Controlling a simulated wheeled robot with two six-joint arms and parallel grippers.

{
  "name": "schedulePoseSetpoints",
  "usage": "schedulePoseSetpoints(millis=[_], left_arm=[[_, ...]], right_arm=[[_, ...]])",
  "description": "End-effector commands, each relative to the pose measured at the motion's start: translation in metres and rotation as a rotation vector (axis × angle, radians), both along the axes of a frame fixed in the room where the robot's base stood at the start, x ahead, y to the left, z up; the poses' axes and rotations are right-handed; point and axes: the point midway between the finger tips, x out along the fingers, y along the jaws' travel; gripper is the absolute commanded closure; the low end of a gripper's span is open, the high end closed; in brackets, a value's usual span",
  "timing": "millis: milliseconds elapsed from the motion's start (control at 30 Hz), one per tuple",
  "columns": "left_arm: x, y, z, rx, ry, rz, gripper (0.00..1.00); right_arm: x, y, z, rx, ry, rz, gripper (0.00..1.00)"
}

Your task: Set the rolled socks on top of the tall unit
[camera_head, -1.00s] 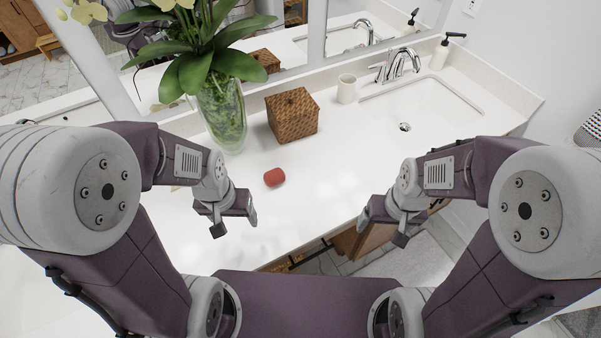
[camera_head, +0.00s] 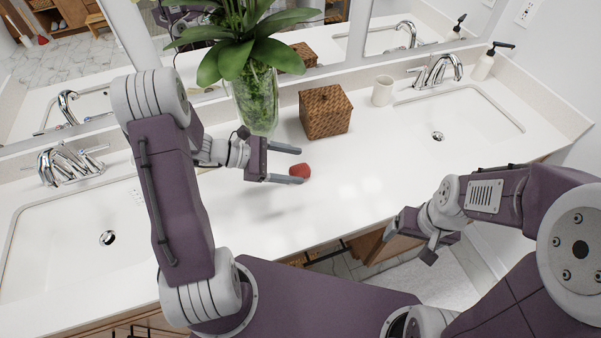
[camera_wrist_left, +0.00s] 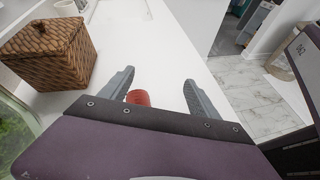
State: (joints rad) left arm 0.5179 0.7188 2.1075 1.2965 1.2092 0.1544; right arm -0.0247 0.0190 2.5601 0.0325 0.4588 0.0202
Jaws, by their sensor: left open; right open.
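The rolled socks (camera_head: 300,170), a small red roll, lie on the white counter in front of the woven box. My left gripper (camera_head: 296,165) is open, with its fingers pointing right at the socks. In the left wrist view the socks (camera_wrist_left: 138,98) show just past the gripper's edge, near the left finger of the open jaws (camera_wrist_left: 160,92); their lower part is hidden. I cannot tell whether a finger touches them. My right gripper (camera_head: 410,232) is open and empty over the counter's front edge. I cannot make out the tall unit in these views.
A woven box (camera_head: 325,111), also in the left wrist view (camera_wrist_left: 48,50), stands behind the socks. A glass vase with a plant (camera_head: 257,105) stands close behind my left gripper. A cup (camera_head: 382,91), faucets and two sinks flank the counter, whose middle front is clear.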

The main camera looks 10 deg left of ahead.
Motion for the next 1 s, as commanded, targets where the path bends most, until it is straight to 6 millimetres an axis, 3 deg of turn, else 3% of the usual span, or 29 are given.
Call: schedulePoseSetpoints(millis=[33,100,200,300,600,767,1000], left_arm=[[0.007,0.031,-0.023,-0.044,0.043,0.119,0.29],[0.002,0.059,-0.047,-0.083,0.095,0.216,0.29],[-0.007,0.077,-0.061,-0.112,0.131,0.283,0.29],[-0.007,0.083,-0.06,-0.111,0.13,0.299,0.29],[0.01,0.054,-0.073,-0.11,0.132,0.292,0.29],[0.013,0.049,-0.074,-0.108,0.13,0.292,0.29],[0.032,0.013,-0.083,-0.108,0.131,0.289,0.29]], right_arm=[[0.0,0.0,-0.003,0.0,0.0,0.0,0.17],[0.0,0.0,-0.005,0.0,0.0,0.0,0.17],[0.0,0.0,-0.005,0.0,0.0,0.0,0.17],[0.0,0.0,-0.005,0.0,0.0,0.0,0.17],[0.0,0.0,0.002,0.0,0.0,0.0,0.17],[0.0,0.0,0.003,0.0,0.0,0.0,0.17],[0.0,0.0,0.013,0.0,0.0,0.0,0.17]])
